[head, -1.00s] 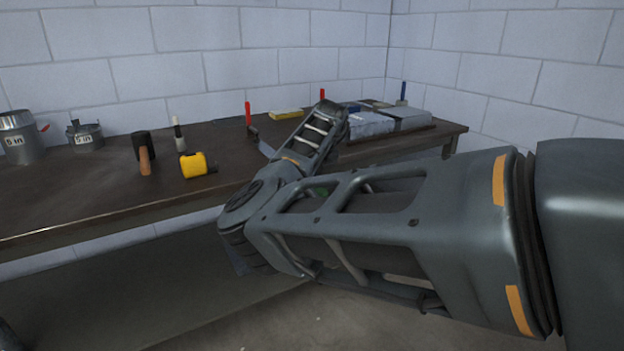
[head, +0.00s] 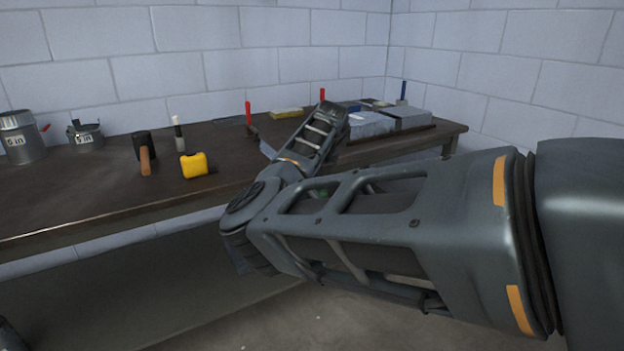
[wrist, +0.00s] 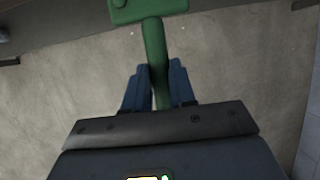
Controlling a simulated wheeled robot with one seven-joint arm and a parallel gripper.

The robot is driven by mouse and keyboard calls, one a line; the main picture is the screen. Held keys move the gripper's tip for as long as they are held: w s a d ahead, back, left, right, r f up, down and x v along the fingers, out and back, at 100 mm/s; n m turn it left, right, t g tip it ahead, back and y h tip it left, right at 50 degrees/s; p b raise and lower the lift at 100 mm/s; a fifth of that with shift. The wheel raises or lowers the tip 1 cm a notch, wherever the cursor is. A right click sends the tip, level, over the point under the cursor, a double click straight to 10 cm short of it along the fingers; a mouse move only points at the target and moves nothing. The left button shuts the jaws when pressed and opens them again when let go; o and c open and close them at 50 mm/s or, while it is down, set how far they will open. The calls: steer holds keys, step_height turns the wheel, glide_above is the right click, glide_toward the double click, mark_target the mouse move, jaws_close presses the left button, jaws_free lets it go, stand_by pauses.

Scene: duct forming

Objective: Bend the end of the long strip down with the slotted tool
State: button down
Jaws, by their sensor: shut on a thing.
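The green tool (wrist: 153,45) shows in the wrist view, with a thin handle and a wide flat head at the top edge. Its slot cannot be made out. My gripper (wrist: 157,72) has its blue fingers shut on the handle, one on each side. The head points away from my wrist, over bare floor. In the head view my arm covers the gripper, and only a small patch of green shows through the arm frame. I cannot make out the long strip for certain in either view.
The dark workbench (head: 60,205) runs along the block wall. On it are a black-headed mallet (head: 145,155), a yellow tape measure (head: 194,165), metal cans (head: 22,138), red-handled clamps (head: 248,112) and grey blocks (head: 370,123). The front left of the bench top is clear.

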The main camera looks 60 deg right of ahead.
steer(key=shift+w+d, duration=0.4)
steer(key=shift+w, duration=0.25)
stand_by(0.3)
steer(key=shift+p, duration=0.3)
stand_by(0.4)
stand_by(0.4)
steer(key=shift+s+f+t+b, duration=0.15)
steer(key=shift+f+t+b, duration=0.15)
steer(key=shift+f+b, duration=0.3)
steer(key=shift+s+a+f+t+h+b, duration=0.1)
steer(key=shift+f+t+h+b, duration=0.6)
steer(key=shift+f+t+b, duration=0.25)
steer(key=shift+f+t+h+b, duration=0.4)
steer(key=shift+f+t+b, duration=0.15)
steer(key=shift+f+b, duration=0.5)
